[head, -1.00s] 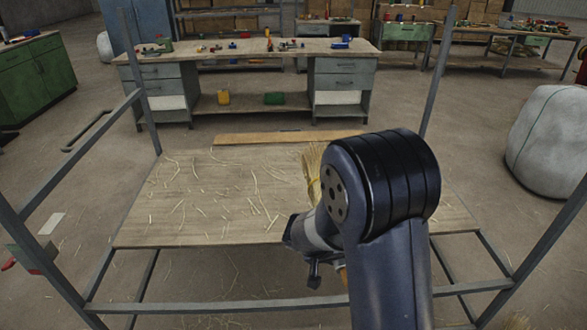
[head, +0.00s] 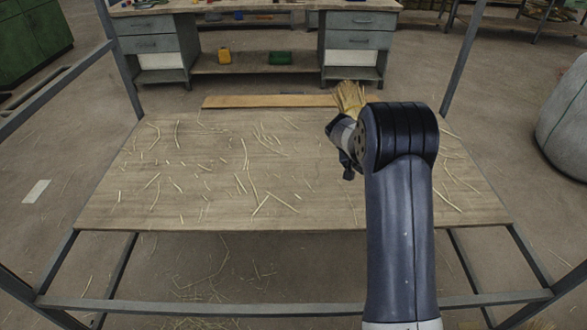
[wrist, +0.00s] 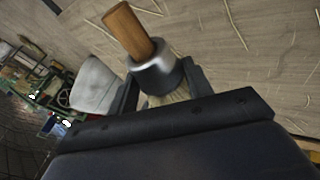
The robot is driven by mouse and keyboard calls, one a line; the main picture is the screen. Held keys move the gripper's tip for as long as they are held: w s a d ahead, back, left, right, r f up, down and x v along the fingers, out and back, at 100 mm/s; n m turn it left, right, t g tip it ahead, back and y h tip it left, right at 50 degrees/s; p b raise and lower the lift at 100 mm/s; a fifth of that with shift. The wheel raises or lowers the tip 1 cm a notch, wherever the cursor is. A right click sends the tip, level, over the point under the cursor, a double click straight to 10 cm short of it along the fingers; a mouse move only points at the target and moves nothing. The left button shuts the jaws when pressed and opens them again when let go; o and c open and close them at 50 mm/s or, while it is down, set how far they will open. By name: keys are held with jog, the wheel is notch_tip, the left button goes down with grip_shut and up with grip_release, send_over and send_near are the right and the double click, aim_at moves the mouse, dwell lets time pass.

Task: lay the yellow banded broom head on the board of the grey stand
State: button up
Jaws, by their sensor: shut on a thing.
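The broom head (head: 350,96) has pale yellow straw and shows past my wrist, above the back right part of the board. My gripper (head: 343,135) is shut on it; my arm partly hides the grip. In the wrist view my gripper (wrist: 160,92) has its fingers on either side of the broom head, below a grey metal collar (wrist: 155,72) with a wooden handle stub (wrist: 127,30). The band's colour is not clear now. The board (head: 310,205) is flat wood, strewn with loose straws, on the grey stand (head: 290,309). I cannot tell any gap beneath the broom head.
Grey posts (head: 124,70) of the stand rise at both sides. A wooden strip (head: 265,101) runs along the board's back. A workbench (head: 260,65) with drawers stands behind, and a pale sack (head: 566,120) is at the right. The board's left and middle hold only straws.

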jog(key=w+d+f+b, duration=0.2)
jog(key=w+d+f, duration=0.1)
jog(key=w+d, duration=0.2)
jog(key=f, duration=0.6)
jog(key=f+b, duration=0.1)
jog(key=f, duration=0.2)
jog(key=shift+s+a+f, duration=0.15)
jog(key=shift+s+f, duration=0.15)
jog(key=o, duration=1.2)
jog(key=v, duration=1.2)
